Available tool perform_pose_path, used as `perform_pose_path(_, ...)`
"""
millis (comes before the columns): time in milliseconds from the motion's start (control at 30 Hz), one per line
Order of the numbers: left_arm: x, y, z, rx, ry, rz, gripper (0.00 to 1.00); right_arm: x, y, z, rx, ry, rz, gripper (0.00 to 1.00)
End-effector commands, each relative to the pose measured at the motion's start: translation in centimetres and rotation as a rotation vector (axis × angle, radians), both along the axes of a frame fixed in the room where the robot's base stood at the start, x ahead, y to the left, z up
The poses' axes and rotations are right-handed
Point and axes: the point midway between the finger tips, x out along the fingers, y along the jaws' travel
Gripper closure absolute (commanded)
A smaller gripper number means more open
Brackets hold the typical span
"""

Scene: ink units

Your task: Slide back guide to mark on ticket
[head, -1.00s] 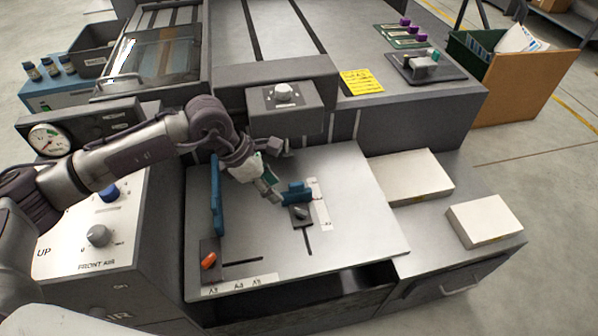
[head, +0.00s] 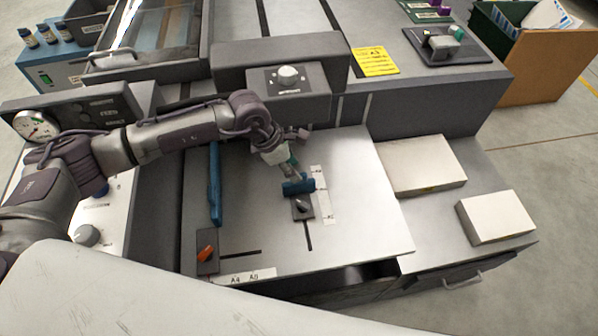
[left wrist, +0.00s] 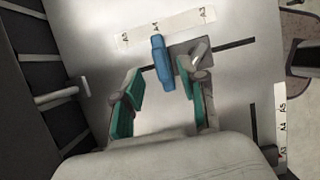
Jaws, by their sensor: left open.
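The blue back guide (head: 298,187) stands on the grey feed board, with its dark clamp block and small grey lever (head: 302,207) in front of it, on a slot. A white scale strip (head: 323,196) lies beside it. My left gripper (head: 291,174) is open at the guide. In the left wrist view the guide (left wrist: 162,62) shows just ahead of and between the open green-padded fingers (left wrist: 160,92), near the A4 mark on the scale strip (left wrist: 165,28). The yellow ticket (head: 375,61) lies on the machine top; its size mark looks like A3. My right gripper is not in view.
A blue side guide (head: 215,185) with an orange lever (head: 206,253) stands on the left of the board (head: 365,225). A dark box with a knob (head: 288,76) overhangs behind. Two white paper stacks (head: 422,165) (head: 496,217) lie to the right.

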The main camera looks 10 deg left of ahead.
Motion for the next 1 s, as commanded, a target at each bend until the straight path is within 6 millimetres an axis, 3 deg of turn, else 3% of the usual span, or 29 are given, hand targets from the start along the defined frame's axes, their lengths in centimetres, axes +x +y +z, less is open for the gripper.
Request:
perform_pose_path(100,0.3,-0.8,-1.9,0.0,0.002,0.001,0.58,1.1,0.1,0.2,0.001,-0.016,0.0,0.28)
perform_pose_path(300,0.5,-1.5,-3.8,0.001,0.001,0.0,0.58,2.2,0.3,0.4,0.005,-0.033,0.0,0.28)
perform_pose_path(633,0.6,-1.6,-4.1,0.001,-0.001,-0.001,0.58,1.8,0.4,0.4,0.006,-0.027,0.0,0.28)
perform_pose_path(667,0.6,-1.6,-4.1,0.0,-0.001,0.0,0.6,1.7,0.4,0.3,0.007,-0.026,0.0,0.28)
perform_pose_path(900,0.6,-1.6,-4.1,0.0,0.0,0.0,1.0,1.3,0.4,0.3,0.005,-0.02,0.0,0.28)
perform_pose_path(1000,0.6,-1.6,-4.1,0.0,0.0,0.0,1.0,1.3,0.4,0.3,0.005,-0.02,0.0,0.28)
